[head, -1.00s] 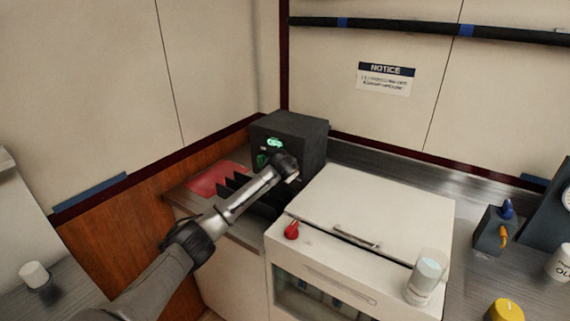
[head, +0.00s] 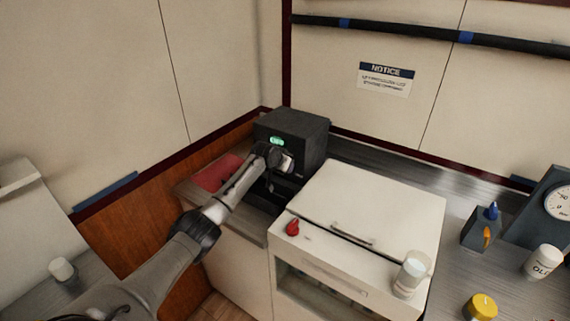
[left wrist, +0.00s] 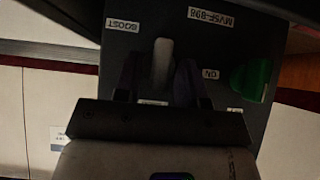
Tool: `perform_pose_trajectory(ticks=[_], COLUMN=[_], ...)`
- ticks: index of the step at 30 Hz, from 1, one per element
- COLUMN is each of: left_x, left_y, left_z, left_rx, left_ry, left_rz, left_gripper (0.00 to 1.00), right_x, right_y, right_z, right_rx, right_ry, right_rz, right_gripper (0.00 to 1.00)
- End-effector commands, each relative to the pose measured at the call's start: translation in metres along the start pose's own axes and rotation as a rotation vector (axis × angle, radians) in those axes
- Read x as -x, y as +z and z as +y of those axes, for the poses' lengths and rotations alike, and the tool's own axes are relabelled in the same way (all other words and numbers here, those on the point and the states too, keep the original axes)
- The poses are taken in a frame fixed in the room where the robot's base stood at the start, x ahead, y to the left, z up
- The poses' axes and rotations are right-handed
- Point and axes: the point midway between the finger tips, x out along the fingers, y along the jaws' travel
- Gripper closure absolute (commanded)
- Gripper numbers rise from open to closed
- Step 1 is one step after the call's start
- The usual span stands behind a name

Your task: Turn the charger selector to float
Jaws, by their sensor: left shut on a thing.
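The charger (head: 300,127) is a dark box in the back corner with a lit green display. Its front panel (left wrist: 150,15) fills much of the left wrist view, upside down, with a BOOST label and an ON label beside a green switch (left wrist: 252,80). The pale selector (left wrist: 162,62) stands between the two dark fingers of my left gripper (left wrist: 158,82), which is shut on it. In the head view my left gripper (head: 280,160) is at the charger's front and hides the selector. Its exact setting I cannot tell. My right gripper is not in view.
A yellow-topped item (head: 482,306) and a white bottle (head: 543,260) stand at right.

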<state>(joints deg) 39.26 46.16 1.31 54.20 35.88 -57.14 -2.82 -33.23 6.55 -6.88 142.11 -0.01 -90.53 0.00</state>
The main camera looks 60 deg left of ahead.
Motion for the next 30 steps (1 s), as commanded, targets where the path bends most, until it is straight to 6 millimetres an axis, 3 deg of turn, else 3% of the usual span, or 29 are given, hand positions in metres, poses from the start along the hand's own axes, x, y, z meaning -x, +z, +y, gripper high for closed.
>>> perform_pose_trajectory(ticks=[15, 16, 17, 30], left_x=[-0.0005, -0.0005, -0.0005, 0.0074], left_y=[0.0005, 0.0006, 0.0006, -0.0001], left_z=[-0.0002, -0.0002, -0.0002, -0.0011], left_rx=[0.011, 0.011, 0.011, 0.008], left_ry=[0.011, 0.011, 0.011, 0.010], left_rz=[-0.001, -0.001, -0.001, 0.001], left_gripper=[0.87, 0.60, 0.57, 0.57], right_x=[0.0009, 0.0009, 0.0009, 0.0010], right_y=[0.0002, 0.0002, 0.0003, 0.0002], right_z=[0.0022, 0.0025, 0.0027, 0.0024], right_rx=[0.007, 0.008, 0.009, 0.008], right_ry=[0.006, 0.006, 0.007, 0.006], right_rz=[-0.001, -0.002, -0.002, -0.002], right_gripper=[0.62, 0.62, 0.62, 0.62])
